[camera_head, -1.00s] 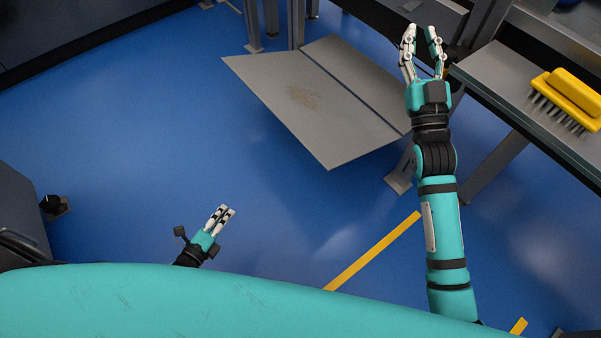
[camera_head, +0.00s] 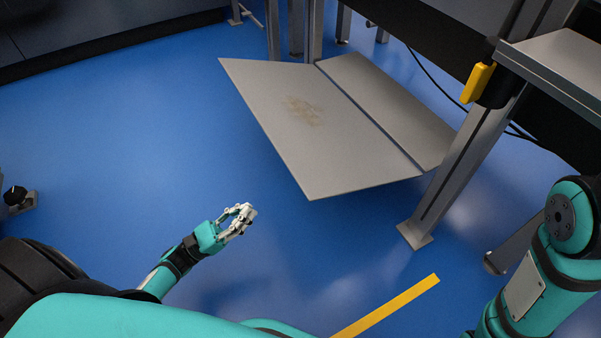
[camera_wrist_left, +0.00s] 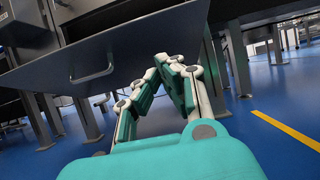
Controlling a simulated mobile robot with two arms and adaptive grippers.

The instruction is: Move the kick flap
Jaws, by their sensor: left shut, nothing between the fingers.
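The kick flap is a flat grey panel (camera_head: 310,125) with a brownish scuffed patch, jutting out low over the blue floor and joined along a seam to a second grey panel (camera_head: 385,105). In the left wrist view a dark panel (camera_wrist_left: 140,50) with a bar handle (camera_wrist_left: 92,72) fills the upper part; it looks like the flap from below. My left gripper (camera_head: 246,212) is shut and empty, left of the flap's near corner and apart from it in the head view. Its fingertips (camera_wrist_left: 169,62) meet in front of the panel. My right gripper is out of view.
A grey upright post (camera_head: 465,150) with a floor plate stands right of the flap. Blue floor is open to the left, with a yellow line (camera_head: 385,308) nearer me.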

